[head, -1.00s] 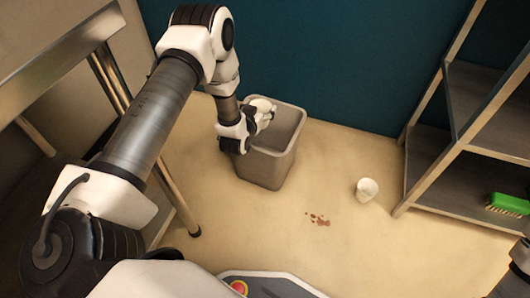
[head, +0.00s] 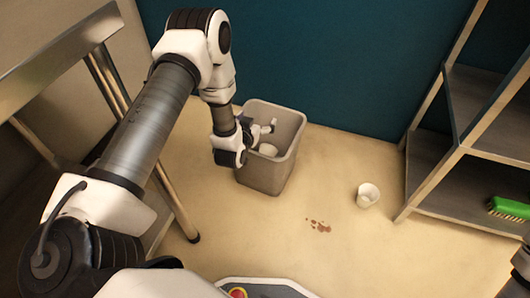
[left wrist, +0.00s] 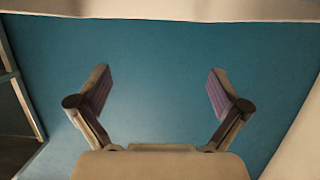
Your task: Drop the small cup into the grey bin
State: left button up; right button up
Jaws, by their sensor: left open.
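The grey bin (head: 264,176) stands on the floor against the teal wall. My left gripper (head: 267,131) is over the bin's opening; in the left wrist view its two fingers (left wrist: 158,92) are spread wide with nothing between them. A small white rounded thing, seemingly the small cup (head: 268,150), shows inside the bin's opening just below the fingers, apart from them as far as I can tell. Another white cup (head: 367,194) stands on the floor to the right of the bin. My right gripper is out of view.
Brown spilled bits (head: 318,226) lie on the floor between the bin and the floor cup. A metal shelf (head: 440,170) with a green brush (head: 510,206) stands at right. A metal table (head: 62,52) is at left.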

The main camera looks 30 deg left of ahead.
pick_arm(q)
jog(key=v, duration=0.9)
